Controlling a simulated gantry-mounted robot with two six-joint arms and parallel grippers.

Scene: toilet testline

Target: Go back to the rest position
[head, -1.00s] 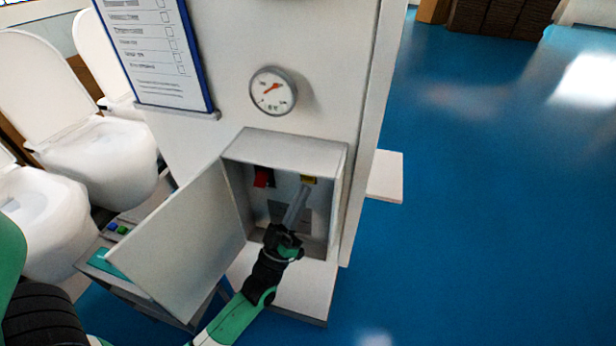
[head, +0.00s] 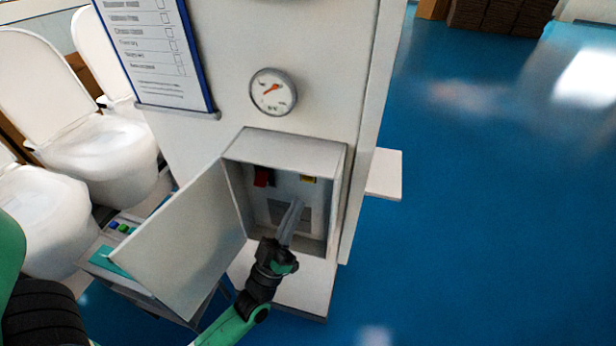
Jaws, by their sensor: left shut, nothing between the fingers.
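My left gripper (head: 291,222) is shut and empty. Its fingers point up into the lower front of an open grey box (head: 285,147) on the white panel. The box door (head: 188,245) hangs open to the left. Inside the box, a red switch (head: 262,177) sits at the upper left and a small yellow part (head: 308,179) at the upper right. The fingers are apart from both. My right gripper is not in view.
A gauge (head: 273,92) and a clipboard with a checklist (head: 158,55) are on the panel above the box. Several white toilets (head: 95,150) stand at the left. A small box with buttons (head: 118,228) is behind the door. The blue floor (head: 480,220) at the right is clear.

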